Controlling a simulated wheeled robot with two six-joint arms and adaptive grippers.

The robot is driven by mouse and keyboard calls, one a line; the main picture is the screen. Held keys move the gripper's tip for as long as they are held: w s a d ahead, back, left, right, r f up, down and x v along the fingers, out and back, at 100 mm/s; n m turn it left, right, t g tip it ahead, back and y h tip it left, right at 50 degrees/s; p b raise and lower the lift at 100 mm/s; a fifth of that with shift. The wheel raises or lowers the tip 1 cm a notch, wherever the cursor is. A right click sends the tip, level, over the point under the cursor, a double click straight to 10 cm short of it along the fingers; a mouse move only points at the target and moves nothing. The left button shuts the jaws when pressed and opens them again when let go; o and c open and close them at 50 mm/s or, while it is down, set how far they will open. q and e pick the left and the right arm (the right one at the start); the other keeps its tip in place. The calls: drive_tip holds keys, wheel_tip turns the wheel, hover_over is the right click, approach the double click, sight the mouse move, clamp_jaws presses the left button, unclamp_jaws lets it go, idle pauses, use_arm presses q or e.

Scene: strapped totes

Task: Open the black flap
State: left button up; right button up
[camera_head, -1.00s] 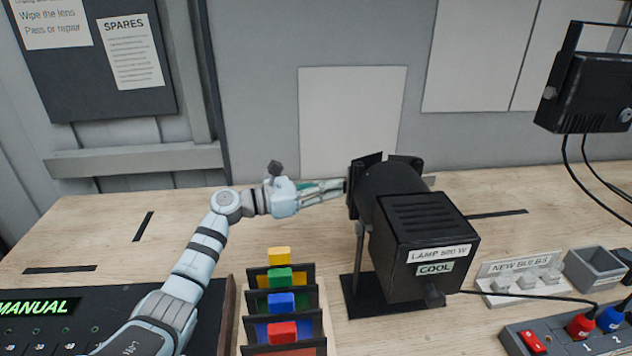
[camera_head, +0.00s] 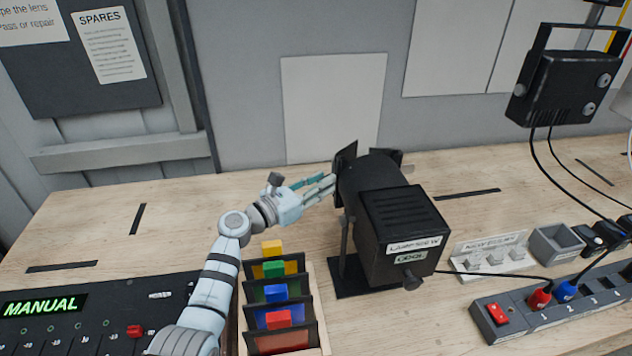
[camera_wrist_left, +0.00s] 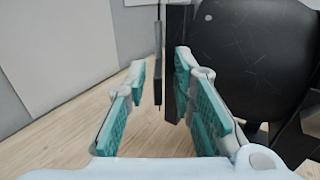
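The stage lamp (camera_head: 405,225) is a black box-and-barrel body on a stand, with black flaps around its front. One black flap (camera_head: 345,159) stands at the near left of its front end. My left gripper (camera_head: 331,185) reaches in from the left, with its fingers at the lamp's front edge. In the left wrist view, my left gripper (camera_wrist_left: 160,74) is open. A thin dark plate edge, seemingly the flap (camera_wrist_left: 158,62), stands between its two fingers with gaps at the sides. Contact cannot be told. My right gripper is not in view.
A rack of coloured filters (camera_head: 277,310) stands below my left arm. A console (camera_head: 75,320) reading MANUAL is at the lower left. A power strip (camera_head: 555,312), a bulb holder (camera_head: 490,255) and a grey bin (camera_head: 558,243) are at the right.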

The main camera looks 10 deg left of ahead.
use_arm(q)
wheel_tip(320, 180, up, 10)
idle(0.6)
drive_tip(key=shift+f, duration=0.1)
